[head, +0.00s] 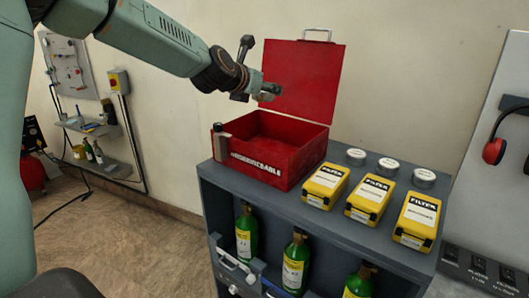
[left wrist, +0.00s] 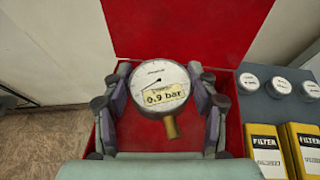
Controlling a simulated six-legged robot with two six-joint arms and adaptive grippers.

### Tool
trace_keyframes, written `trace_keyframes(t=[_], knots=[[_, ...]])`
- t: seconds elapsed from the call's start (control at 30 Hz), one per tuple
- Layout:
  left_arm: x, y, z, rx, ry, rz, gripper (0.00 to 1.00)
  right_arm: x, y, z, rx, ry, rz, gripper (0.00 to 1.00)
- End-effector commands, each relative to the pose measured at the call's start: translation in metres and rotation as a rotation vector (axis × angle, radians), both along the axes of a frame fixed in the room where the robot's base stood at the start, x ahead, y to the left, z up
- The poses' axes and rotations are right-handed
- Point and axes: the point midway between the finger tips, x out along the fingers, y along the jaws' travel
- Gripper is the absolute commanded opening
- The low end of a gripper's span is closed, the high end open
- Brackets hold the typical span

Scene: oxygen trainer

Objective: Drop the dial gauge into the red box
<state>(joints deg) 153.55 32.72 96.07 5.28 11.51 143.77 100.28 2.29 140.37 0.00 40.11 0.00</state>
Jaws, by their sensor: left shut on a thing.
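The dial gauge (left wrist: 160,80) has a round white face, a "0.9 bar" label and a brass stem pointing down in the left wrist view. My left gripper (left wrist: 160,98) is shut on it, with a finger on each side. In the head view my left gripper (head: 264,90) is above the red box, in front of its raised lid; the gauge is hard to make out there. The red box (head: 262,165) stands open on the grey cabinet, its lid (head: 305,75) upright at the back. The box also shows below and behind the gauge in the left wrist view (left wrist: 190,147). My right gripper is not in view.
Several yellow filter packs (head: 363,199) and round white-topped tins (head: 388,167) stand right of the box on the cabinet (head: 345,245). A small grey and black item (head: 220,142) is at the box's left corner. Green bottles (head: 295,262) stand on the shelf below.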

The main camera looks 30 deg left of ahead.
Motion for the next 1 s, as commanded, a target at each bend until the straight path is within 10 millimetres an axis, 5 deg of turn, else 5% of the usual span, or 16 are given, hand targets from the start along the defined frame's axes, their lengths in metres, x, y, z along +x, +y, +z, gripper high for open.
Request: trace_keyframes(t=[0.23, 0.67, 0.7, 1.0], knots=[[0.001, 0.000, -0.028, -0.001, 0.000, 0.000, 0.19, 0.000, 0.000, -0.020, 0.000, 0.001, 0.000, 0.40], [0.004, 0.000, -0.032, 0.001, -0.002, 0.000, 0.19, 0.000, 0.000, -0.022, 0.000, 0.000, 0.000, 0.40], [0.004, 0.000, -0.032, 0.001, -0.002, 0.000, 0.61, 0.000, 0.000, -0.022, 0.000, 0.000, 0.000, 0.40], [0.004, 0.000, -0.032, 0.001, 0.000, 0.000, 0.85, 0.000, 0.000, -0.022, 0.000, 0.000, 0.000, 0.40]])
